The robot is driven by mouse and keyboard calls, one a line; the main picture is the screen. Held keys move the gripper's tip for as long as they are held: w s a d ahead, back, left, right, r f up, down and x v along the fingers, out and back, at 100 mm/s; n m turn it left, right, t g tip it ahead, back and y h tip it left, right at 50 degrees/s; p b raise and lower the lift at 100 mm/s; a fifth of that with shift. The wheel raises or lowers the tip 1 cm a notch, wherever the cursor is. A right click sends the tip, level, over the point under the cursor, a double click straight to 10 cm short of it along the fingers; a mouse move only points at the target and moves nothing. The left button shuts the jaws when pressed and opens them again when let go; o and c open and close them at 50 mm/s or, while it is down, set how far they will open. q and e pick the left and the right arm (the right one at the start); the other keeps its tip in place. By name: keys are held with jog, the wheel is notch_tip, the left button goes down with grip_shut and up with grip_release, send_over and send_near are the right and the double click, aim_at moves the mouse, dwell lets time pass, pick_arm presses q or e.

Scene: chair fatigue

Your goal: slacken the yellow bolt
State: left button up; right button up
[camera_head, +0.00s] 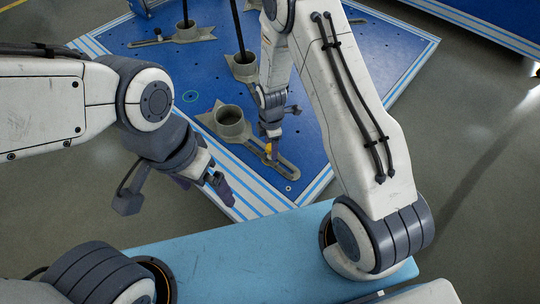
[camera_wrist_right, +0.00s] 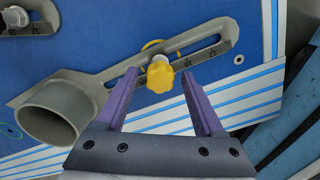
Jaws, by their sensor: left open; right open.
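The yellow bolt (camera_wrist_right: 160,74) has a lobed knob head and sits in the slot of a grey slotted bracket (camera_wrist_right: 215,42). In the right wrist view my right gripper (camera_wrist_right: 160,88) is open, with its two purple fingers on either side of the bolt head and apart from it. In the head view the bolt (camera_head: 269,149) is partly hidden by my right gripper (camera_head: 271,140). My left gripper (camera_head: 218,187) is open and empty, over the left edge of the platform and away from the bolt.
The bracket has a round grey cup (camera_head: 230,121) at one end. It lies on a blue platform (camera_head: 175,85) with striped edges. Further brackets (camera_head: 187,33) and dark poles (camera_head: 239,30) stand behind. Grey floor (camera_head: 480,140) is free at the right.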

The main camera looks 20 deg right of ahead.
jog(key=shift+f, duration=0.7)
jog(key=shift+r+m, duration=0.1)
jog(key=shift+m, duration=0.3)
jog(key=shift+m+p, duration=0.7)
jog(key=shift+m, duration=1)
